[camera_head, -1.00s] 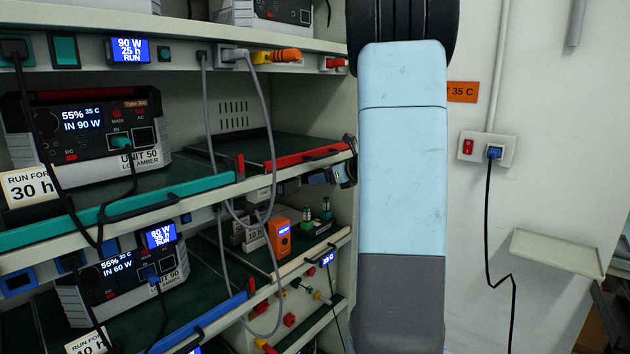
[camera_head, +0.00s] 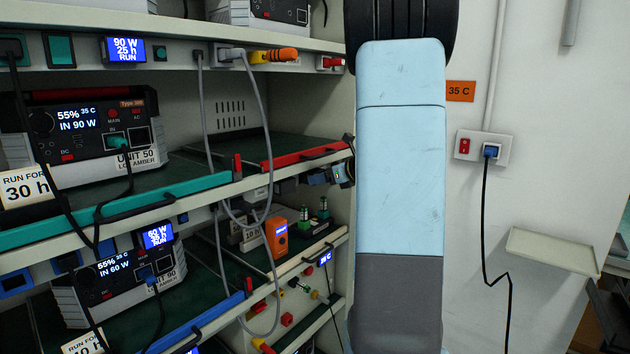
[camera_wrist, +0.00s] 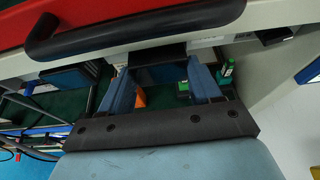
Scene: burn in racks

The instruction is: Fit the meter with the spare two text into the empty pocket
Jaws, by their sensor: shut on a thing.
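My gripper (camera_wrist: 158,92) reaches in at the shelf edge below a red rail, with its two blue fingers shut on a dark block (camera_wrist: 160,72). The block's upper part meets the shelf edge in the wrist view. I see no text on it, so I cannot tell whether it is the spare two meter, or whether it is in a pocket or only in front of it. In the head view my gripper (camera_head: 318,177) shows small at the right end of the middle shelf, partly behind my arm. A teal-framed pocket (camera_head: 62,50) at upper left shows no lit display.
The red rail (camera_head: 305,155) has a black handle (camera_wrist: 135,30) close above my gripper. Below stand an orange device (camera_head: 277,238) and green-topped items (camera_wrist: 226,72). Grey cables (camera_head: 268,120) hang left of my gripper. Powered units (camera_head: 90,130) fill the left shelves. A wall socket (camera_head: 484,147) is at right.

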